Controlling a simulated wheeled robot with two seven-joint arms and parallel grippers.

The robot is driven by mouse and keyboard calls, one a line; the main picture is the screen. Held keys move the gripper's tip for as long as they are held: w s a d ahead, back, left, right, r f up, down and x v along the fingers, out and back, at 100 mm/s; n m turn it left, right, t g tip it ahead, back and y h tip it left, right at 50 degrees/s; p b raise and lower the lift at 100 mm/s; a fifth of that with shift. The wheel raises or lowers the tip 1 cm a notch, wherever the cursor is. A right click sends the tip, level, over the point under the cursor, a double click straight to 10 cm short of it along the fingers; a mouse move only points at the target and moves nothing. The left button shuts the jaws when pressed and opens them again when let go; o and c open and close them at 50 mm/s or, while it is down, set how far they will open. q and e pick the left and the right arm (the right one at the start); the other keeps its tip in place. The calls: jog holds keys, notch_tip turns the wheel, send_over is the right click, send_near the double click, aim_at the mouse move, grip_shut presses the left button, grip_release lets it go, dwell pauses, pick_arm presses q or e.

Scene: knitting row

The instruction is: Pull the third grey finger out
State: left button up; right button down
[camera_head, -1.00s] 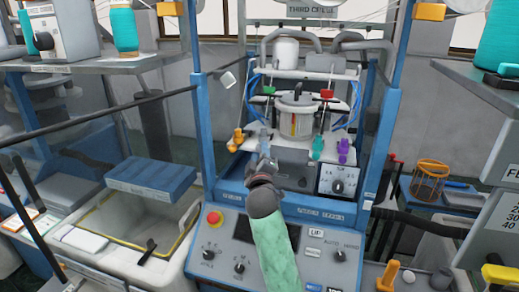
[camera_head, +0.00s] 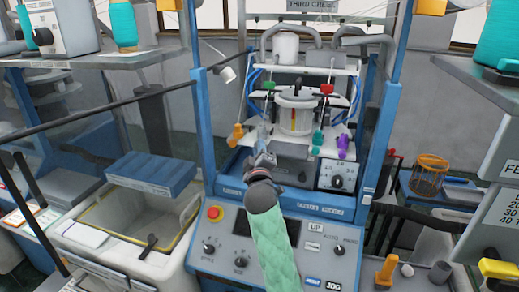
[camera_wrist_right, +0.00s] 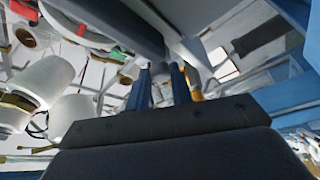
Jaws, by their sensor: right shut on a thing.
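The knitting machine's head has a row of coloured fingers under a white plate. An orange one (camera_head: 236,135) is at the left, and a green one (camera_head: 318,139) and a purple one (camera_head: 343,147) are at the right. A grey finger (camera_head: 264,132) stands between the orange and green ones. My right gripper (camera_head: 265,147) reaches up from below and is shut on this grey finger. In the right wrist view the two jaws (camera_wrist_right: 161,84) point up into the machine, and what they hold is hard to make out. My left gripper is not in view.
A white drum (camera_head: 296,113) stands just behind the fingers. Blue posts (camera_head: 201,130) flank the machine. The control panel (camera_head: 225,252) with a red button (camera_head: 214,212) lies below my arm. A blue block (camera_head: 150,173) rests over the bin at the left.

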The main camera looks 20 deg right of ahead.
jog(key=shift+s+a, duration=0.55)
jog(key=shift+s, duration=0.25)
jog(key=shift+w+f, duration=0.1)
jog(key=c, duration=1.2)
grip_release()
jog(key=shift+c, duration=0.2)
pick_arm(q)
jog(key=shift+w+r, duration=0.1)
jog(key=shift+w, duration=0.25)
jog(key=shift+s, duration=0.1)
